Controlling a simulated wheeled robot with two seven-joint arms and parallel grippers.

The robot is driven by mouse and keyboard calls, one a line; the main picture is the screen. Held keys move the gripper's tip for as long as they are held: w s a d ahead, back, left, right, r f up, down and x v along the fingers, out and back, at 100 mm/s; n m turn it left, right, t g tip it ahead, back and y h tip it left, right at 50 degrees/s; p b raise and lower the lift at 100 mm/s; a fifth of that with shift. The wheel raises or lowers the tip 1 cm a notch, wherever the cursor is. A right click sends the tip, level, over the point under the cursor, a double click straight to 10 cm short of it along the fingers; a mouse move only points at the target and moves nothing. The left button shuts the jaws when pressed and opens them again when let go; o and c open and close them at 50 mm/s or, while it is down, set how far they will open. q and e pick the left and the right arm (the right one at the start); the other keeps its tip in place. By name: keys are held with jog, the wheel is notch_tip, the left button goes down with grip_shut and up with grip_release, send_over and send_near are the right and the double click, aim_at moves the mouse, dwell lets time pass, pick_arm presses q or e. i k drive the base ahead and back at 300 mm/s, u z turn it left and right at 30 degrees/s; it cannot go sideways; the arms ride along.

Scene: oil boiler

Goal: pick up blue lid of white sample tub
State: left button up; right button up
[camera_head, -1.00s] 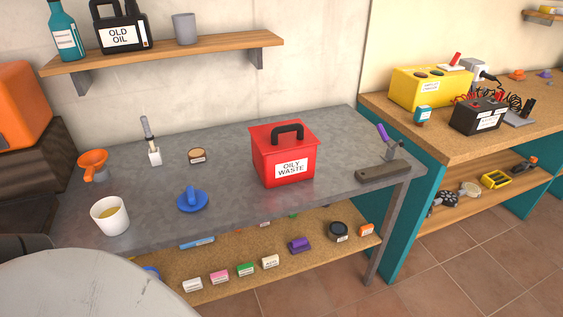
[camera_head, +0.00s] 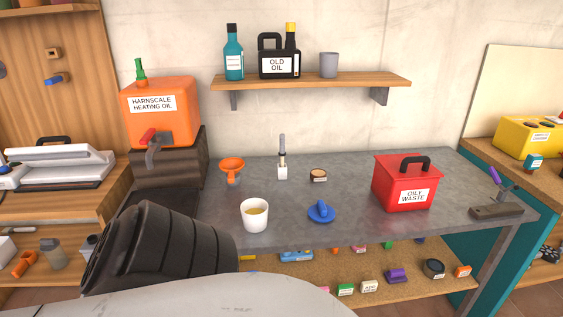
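The blue lid (camera_head: 321,211) lies flat on the grey metal table, its raised handle on top. The white sample tub (camera_head: 255,216) stands upright and uncovered just left of the lid, with yellowish liquid inside. The lid and the tub are apart. A black ribbed part of my arm (camera_head: 160,250) rises at the lower left, in front of the table's left end. Neither gripper's fingers show in the view.
A red oily waste bin (camera_head: 405,184) stands right of the lid. An orange funnel (camera_head: 231,169), a small upright tool in a white holder (camera_head: 283,160) and a small round tin (camera_head: 318,175) stand behind. An orange heating oil tank (camera_head: 160,112) is at the left. A wooden shelf (camera_head: 370,81) hangs above.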

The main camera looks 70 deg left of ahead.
aim_at(320, 212)
jog(key=k, duration=0.35)
jog(key=u, duration=1.1)
